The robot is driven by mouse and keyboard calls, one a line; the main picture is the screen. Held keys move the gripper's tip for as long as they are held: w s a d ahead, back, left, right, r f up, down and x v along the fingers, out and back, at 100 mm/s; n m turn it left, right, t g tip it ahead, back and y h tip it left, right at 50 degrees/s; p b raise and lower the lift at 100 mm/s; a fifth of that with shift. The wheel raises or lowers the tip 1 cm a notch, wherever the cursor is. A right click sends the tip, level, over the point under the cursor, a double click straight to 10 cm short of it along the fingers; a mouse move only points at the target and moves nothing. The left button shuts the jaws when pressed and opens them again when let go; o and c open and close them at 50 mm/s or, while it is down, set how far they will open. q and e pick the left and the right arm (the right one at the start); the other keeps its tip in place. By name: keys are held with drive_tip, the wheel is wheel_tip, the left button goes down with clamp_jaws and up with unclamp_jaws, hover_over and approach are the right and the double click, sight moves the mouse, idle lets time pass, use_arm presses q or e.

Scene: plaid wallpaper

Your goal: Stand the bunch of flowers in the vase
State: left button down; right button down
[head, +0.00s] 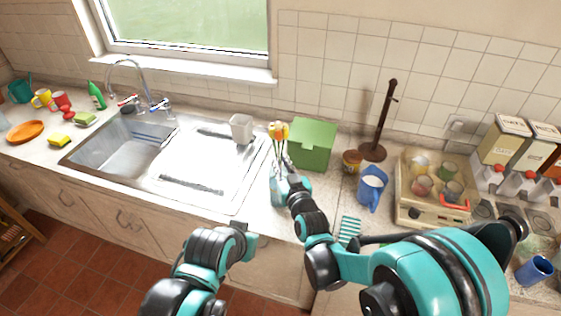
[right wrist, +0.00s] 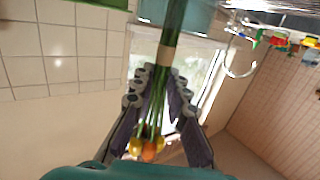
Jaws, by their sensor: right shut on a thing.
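The bunch of flowers (head: 279,132) has yellow and orange heads and green stems with a tan band. My right gripper (head: 287,178) is shut on its stems, heads up in the head view. In the right wrist view, which is upside down, the bunch (right wrist: 158,110) runs between the fingers (right wrist: 160,85). The pale blue glass vase (head: 277,190) stands on the counter right of the sink, directly below the bunch. The lower stems overlap the vase's top; I cannot tell whether they are inside it. My left gripper (head: 243,240) is low in front of the counter, its fingers unclear.
A green box (head: 312,145) stands close behind the vase, and a pale cup (head: 241,128) is behind left. A blue jug (head: 371,188), brown jar (head: 352,161) and dark stand (head: 386,120) are to the right. The draining board (head: 205,170) at left is mostly clear.

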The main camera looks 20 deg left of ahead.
drive_tip(key=shift+f, duration=0.45)
drive_tip(key=c, duration=1.4)
unclamp_jaws()
drive_tip(key=shift+c, duration=0.2)
drive_tip(key=v, duration=1.2)
